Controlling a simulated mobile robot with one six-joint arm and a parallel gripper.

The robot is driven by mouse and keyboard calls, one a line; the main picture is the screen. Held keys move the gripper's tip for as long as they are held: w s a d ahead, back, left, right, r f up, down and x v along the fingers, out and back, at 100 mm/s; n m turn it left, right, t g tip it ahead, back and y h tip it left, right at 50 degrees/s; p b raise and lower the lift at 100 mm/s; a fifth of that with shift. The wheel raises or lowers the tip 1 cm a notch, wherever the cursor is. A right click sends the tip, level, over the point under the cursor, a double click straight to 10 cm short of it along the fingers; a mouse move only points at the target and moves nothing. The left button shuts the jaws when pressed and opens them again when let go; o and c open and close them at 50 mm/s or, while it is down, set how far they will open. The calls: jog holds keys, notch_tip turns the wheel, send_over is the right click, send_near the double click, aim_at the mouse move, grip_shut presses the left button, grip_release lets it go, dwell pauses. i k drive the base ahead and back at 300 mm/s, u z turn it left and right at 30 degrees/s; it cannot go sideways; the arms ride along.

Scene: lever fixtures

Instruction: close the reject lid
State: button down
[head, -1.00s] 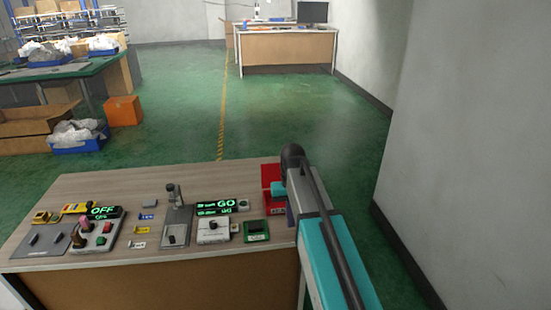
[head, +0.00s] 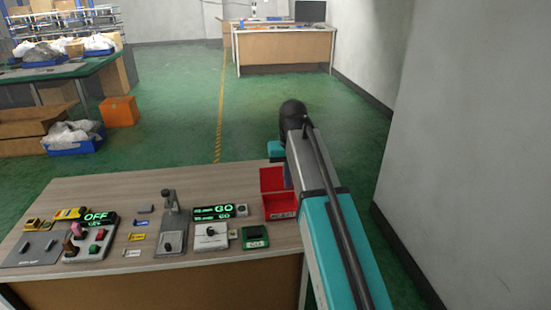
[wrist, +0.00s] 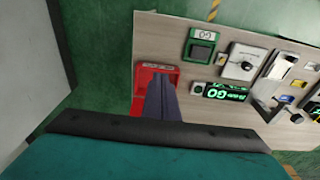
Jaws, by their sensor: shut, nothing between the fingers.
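The red reject box (head: 281,206) stands at the right end of the table, with a pale label on its front. Its red lid (head: 272,179) stands raised at the back, and the box is open. In the wrist view the red box (wrist: 141,96) shows partly behind my gripper (wrist: 160,77). The fingers are shut together with nothing between them and overlap the box in that view; I cannot tell whether they touch it. In the head view my arm hides the fingers; its end is beyond the box, above the table's back right corner.
A green-framed device (head: 255,238) stands just left of the red box. A lit GO display (head: 220,212), a lever press (head: 171,230) and switch panels fill the front and left of the table (head: 110,190). A grey wall (head: 460,150) rises on the right.

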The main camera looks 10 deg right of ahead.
aim_at(271, 178)
jog(key=i, duration=0.85)
